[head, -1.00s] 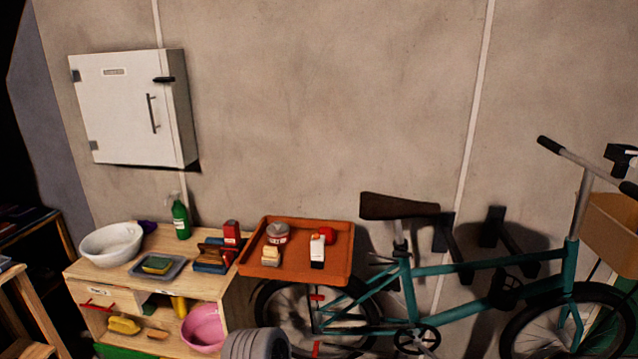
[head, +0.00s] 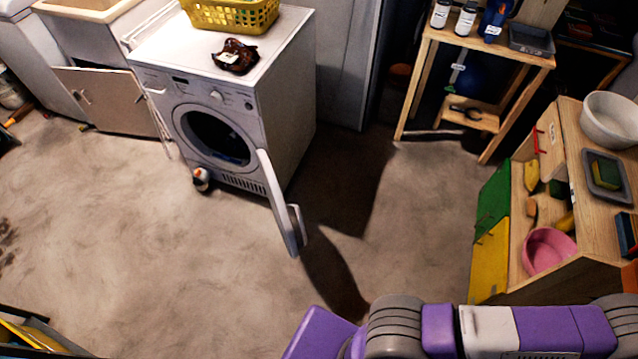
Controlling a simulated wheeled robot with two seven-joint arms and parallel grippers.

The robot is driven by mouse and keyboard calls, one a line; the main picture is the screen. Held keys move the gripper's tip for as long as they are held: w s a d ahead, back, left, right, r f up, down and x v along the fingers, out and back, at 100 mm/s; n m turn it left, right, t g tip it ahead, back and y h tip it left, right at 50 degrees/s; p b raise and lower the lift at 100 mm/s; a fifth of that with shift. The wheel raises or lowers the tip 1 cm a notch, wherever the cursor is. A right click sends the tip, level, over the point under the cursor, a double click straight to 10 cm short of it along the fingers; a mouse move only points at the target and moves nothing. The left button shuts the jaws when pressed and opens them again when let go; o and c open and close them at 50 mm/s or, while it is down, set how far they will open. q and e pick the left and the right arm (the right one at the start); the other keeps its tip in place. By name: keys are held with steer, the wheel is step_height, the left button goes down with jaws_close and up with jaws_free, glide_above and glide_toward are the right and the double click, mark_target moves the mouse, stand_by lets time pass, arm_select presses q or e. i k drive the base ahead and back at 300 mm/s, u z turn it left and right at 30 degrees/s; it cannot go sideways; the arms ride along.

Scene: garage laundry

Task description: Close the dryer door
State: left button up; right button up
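A white dryer (head: 285,95) stands at the upper left of the head view, with a round dark opening in its front. Its door (head: 278,205) is swung wide open, hinged on the right side of the opening and sticking out over the floor. The drum inside looks dark. One of my purple and grey arms crosses the bottom right of the view, well apart from the door. Neither gripper shows.
A yellow basket (head: 232,14) and a brown item (head: 236,57) sit on the dryer. A small object (head: 201,178) stands on the floor before it. A wooden shelf (head: 408,95) and a low cabinet (head: 560,115) stand right. The floor (head: 160,260) before the dryer is mostly clear.

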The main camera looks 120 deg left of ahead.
mark_target(274, 194)
steer(key=u, duration=2.6)
steer(key=i, duration=1.05)
steer(key=u, duration=3.5)
steer(key=k, duration=0.65)
steer(key=z, duration=1.05)
steer(key=i, duration=0.45)
steer(key=u, duration=0.05)
